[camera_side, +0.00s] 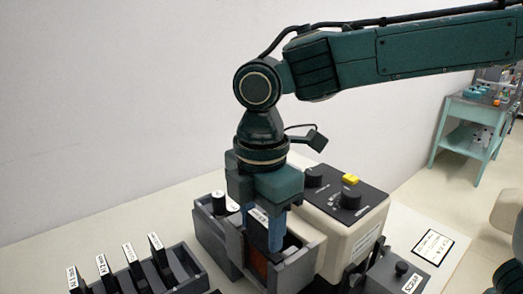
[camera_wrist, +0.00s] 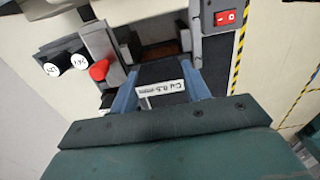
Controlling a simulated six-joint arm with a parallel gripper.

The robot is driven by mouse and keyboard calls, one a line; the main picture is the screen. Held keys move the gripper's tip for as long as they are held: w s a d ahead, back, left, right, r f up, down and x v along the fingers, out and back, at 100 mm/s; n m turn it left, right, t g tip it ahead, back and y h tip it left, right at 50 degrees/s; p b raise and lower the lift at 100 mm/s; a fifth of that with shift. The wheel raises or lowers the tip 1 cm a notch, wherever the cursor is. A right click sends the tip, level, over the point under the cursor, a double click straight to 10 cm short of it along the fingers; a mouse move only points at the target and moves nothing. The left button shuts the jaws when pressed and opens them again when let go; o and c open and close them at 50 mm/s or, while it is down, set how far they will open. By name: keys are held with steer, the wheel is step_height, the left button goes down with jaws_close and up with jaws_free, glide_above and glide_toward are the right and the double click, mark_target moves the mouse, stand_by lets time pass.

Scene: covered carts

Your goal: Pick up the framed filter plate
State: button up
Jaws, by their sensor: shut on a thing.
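The framed filter plate (camera_wrist: 163,74) is dark with a white label reading about "Cd 0.5 mm", and it shows between my fingers in the wrist view. My gripper (camera_wrist: 159,90) is shut on it, with one blue-grey finger on each side. In the side view my gripper (camera_side: 256,240) points down over a grey open-topped holder (camera_side: 297,266) in front of the beige instrument.
A dark rack (camera_side: 187,270) with several labelled plates stands at left. A grey box with a white-topped round piece (camera_side: 222,203) is beside my gripper. The beige instrument (camera_side: 352,238) with black knobs is close at right. A white card (camera_side: 433,247) lies on the table.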

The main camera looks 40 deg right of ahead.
steer(key=shift+r, duration=0.1)
step_height(320, 180, up, 18)
stand_by(0.8)
